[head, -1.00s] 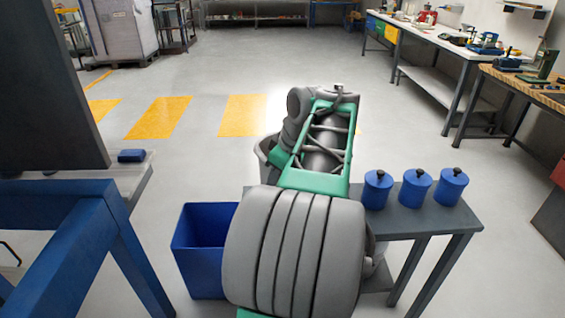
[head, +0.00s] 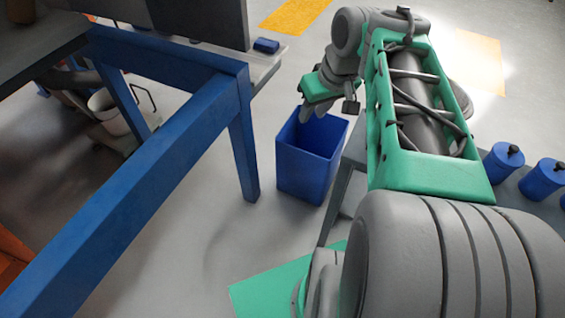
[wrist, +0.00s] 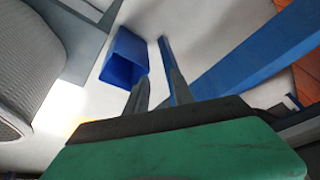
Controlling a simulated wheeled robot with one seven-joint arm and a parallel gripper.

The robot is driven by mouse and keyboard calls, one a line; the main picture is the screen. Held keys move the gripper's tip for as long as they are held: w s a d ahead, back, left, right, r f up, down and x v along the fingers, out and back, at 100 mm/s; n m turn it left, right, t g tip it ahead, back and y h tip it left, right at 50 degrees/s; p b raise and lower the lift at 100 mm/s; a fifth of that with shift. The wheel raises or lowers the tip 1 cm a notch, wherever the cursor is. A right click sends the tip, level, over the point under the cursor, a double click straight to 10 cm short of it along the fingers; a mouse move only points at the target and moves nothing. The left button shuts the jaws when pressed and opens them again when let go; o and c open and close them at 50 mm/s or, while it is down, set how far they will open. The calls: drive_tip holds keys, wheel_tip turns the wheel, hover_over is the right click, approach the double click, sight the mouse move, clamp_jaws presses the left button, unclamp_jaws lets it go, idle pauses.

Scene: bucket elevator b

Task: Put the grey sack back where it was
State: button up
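I cannot make out a grey sack for sure in either view. My gripper (head: 316,112) hangs over the open top of the blue bin (head: 300,175) in the head view, with its fingers pointing down. In the wrist view the two fingers of my gripper (wrist: 159,76) stand apart with only pale floor between them, so it is open and empty. The blue bin (wrist: 122,62) shows there just beyond the left finger. I see only blue walls inside it; its bottom is hidden.
A blue-framed bench (head: 150,190) stands left of the bin. A grey table with blue canisters (head: 545,180) is at the right, partly behind my arm. A grey ribbed rounded thing (wrist: 25,75) fills the wrist view's left edge. Open floor lies between bench and bin.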

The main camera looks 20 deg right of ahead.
drive_tip(key=s+a+f, duration=0.3)
drive_tip(key=a+f, duration=0.1)
drive_tip(key=a, duration=0.2)
drive_tip(key=s+a+f+g, duration=0.1)
drive_tip(key=s+a+f, duration=0.2)
drive_tip(key=a+f, duration=0.1)
drive_tip(key=shift+s+a+f+m+h, duration=0.3)
drive_tip(key=shift+a+f+h, duration=0.1)
drive_tip(key=shift+a, duration=0.5)
drive_tip(key=shift+r, duration=0.1)
